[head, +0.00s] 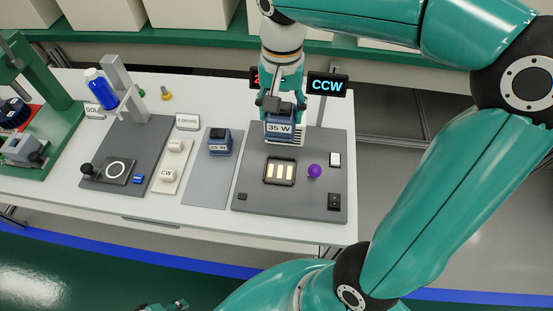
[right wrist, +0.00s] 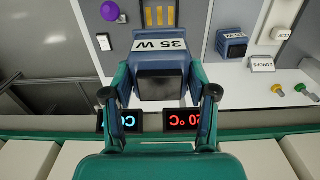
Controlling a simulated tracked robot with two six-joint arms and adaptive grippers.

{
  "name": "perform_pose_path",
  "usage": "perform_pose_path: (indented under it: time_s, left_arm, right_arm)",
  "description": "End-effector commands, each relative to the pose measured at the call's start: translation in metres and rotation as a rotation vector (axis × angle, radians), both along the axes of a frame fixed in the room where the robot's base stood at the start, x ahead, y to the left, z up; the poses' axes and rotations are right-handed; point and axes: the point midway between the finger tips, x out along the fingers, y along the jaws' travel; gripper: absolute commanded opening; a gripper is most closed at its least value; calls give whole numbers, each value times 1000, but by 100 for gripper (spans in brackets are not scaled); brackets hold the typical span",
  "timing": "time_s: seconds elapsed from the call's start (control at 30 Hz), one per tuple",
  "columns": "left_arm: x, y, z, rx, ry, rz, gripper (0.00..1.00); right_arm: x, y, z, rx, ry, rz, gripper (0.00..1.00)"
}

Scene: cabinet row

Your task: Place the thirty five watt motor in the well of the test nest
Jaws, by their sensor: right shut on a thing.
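The motor labelled 35 W (head: 280,127) is held upright in my right gripper (head: 282,104), above the back part of the test nest (head: 250,200). In the right wrist view the motor (right wrist: 160,62) sits between the two fingers (right wrist: 160,98), its label upside down. The nest's well (head: 279,171) is a dark-rimmed square with pale yellow strips, in front of the motor and empty; part of it shows at the top of the right wrist view (right wrist: 158,12). Part of my left gripper (head: 165,306) shows at the bottom edge; its jaws are unclear.
A purple ball (head: 314,171) stands right of the well. A CCW display (head: 327,85) stands behind the nest. A second blue motor (head: 219,142) sits on a grey mat to the left. White CW blocks (head: 167,174) and a blue bottle (head: 100,88) are farther left.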

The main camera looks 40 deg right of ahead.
Motion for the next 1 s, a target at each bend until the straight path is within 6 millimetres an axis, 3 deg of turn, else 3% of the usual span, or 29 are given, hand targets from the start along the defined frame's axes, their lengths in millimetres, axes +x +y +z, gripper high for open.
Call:
perform_pose_path:
  time_s: [0.4, 1.0]
  left_arm:
    - [0, 0, -11, 0, 0, 0, 40]
    - [0, 0, -17, 0, 0, 0, 40]
  right_arm:
    - [-1, -1, -106, -1, 4, -1, 0]
    - [0, -1, -171, -1, 2, 0, 0]
